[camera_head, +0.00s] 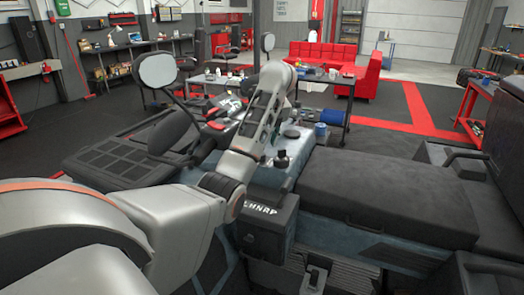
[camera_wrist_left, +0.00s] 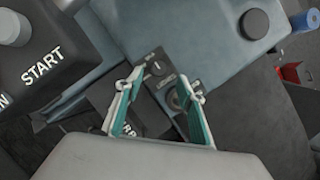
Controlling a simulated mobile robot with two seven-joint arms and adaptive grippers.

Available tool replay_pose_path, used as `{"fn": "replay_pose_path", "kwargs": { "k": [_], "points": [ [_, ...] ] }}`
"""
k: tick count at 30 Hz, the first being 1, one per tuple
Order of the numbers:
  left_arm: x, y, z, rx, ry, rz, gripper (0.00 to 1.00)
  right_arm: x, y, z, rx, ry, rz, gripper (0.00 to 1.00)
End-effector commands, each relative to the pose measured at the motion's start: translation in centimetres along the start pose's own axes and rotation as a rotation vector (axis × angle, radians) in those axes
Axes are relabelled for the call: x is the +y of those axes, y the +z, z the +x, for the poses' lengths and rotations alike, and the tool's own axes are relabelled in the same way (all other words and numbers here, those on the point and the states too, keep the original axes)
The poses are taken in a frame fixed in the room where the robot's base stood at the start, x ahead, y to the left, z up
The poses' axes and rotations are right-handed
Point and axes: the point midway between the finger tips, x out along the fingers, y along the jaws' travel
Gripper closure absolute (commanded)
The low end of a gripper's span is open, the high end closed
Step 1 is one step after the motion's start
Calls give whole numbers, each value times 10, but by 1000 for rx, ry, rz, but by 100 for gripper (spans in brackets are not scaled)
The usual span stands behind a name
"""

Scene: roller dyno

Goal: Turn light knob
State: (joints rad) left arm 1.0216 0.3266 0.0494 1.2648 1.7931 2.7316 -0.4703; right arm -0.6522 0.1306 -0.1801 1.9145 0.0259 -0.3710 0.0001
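In the left wrist view, my left gripper (camera_wrist_left: 159,75) is open, with its two teal-lined fingers spread apart over a small dark control panel. A round dark switch (camera_wrist_left: 158,68) with a light mark lies between the fingertips. A second round metal-ringed switch (camera_wrist_left: 183,95) is at the right finger, partly hidden by it. I cannot tell whether a fingertip touches either one. The labels are too small to read, so I cannot tell which is the light knob. In the head view my left arm hides the gripper and these switches. My right gripper is in neither view.
A large black knob (camera_wrist_left: 254,23) stands on the blue-grey housing. A grey round knob (camera_wrist_left: 12,27) sits beside the START lettering.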

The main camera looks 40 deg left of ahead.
Motion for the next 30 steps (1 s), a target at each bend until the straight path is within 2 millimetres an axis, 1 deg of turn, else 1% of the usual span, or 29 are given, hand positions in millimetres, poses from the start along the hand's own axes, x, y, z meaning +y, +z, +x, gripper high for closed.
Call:
{"fn": "replay_pose_path", "kwargs": {
  "k": [2, 5, 9, 13, 18, 26, 27, 29, 30],
  "points": [
    [3, 0, 6, 3, 8, 0, 61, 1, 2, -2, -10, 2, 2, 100],
    [2, -3, 21, 9, 6, 2, 61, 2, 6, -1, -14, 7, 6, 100],
    [1, -3, 39, 7, 5, 2, 61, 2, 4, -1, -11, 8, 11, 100],
    [1, -3, 51, 7, 5, 1, 61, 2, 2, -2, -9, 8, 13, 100],
    [1, -2, 58, 5, 3, 0, 61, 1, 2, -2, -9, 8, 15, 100],
    [1, -2, 58, 5, 3, 0, 61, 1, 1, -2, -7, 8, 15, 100],
    [1, -2, 58, 5, 3, 0, 72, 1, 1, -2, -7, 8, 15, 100],
    [1, -2, 58, 5, 3, 0, 87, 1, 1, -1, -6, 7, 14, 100],
    [1, -2, 58, 5, 3, 0, 98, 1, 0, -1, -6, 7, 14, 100]
  ]
}}
